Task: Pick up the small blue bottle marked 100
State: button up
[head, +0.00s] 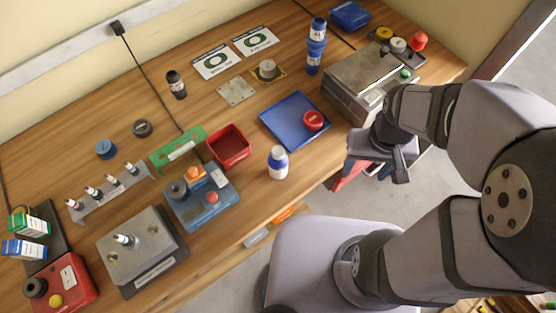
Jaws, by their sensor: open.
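I cannot read a 100 marking on anything at this size. Two blue bottles with pale label bands stand near the back right: the farther blue bottle (318,29) and the nearer blue bottle (313,58), one partly overlapping the other in the picture. My gripper (382,174) is open and empty, beyond the front edge, to the right of the white bottle and below the grey machine. Nothing shows between its fingers.
A blue tray (283,128) with a red round object (313,120) lies right of centre. The grey machine (370,82) stands between my gripper and the back right. A red bin (229,146) and a blue fixture (202,204) stand left of the white bottle.

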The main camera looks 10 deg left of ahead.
aim_at(278, 162)
jog(key=w+d+r+n+t+p, duration=0.5)
jog(key=w+d+n+p, duration=0.6)
jog(key=n+p, duration=0.25)
jog(key=s+a+r+n+y+p, duration=0.2)
jog(key=s+a+n+y+p, duration=0.15)
jog(key=a+n+y, duration=0.35)
jog(key=s+a+f+m+y+b, duration=0.1)
jog(key=s+a+f, duration=0.1)
jog(key=a, duration=0.1)
jog(key=s+a+f+m+y+b, duration=0.1)
jog(key=s+a+f+y+b, duration=0.1)
jog(key=a+f, duration=0.1)
jog(key=s+a+f+m+y+b, duration=0.1)
jog(key=a+f, duration=0.1)
jog(key=a, duration=0.1)
jog(key=shift+s+a+f+y+b, duration=0.3)
jog(key=shift+s+a+f+y, duration=0.05)
jog(key=shift+s+a+y, duration=0.05)
jog(key=s+a+m+y+b, duration=0.1)
jog(key=a, duration=0.1)
jog(key=s+a+m+t+y+b, duration=0.1)
jog(key=s+a, duration=0.1)
jog(key=s+a+m+y+b, duration=0.1)
jog(key=a+m+y, duration=0.1)
jog(key=a, duration=0.1)
jog(key=shift+s+f+t, duration=0.2)
jog(key=shift+s+t, duration=0.2)
jog(key=shift+s+a+r+m+t+y, duration=0.3)
jog(key=shift+a+m+y, duration=0.1)
jog(key=shift+a+m, duration=0.05)
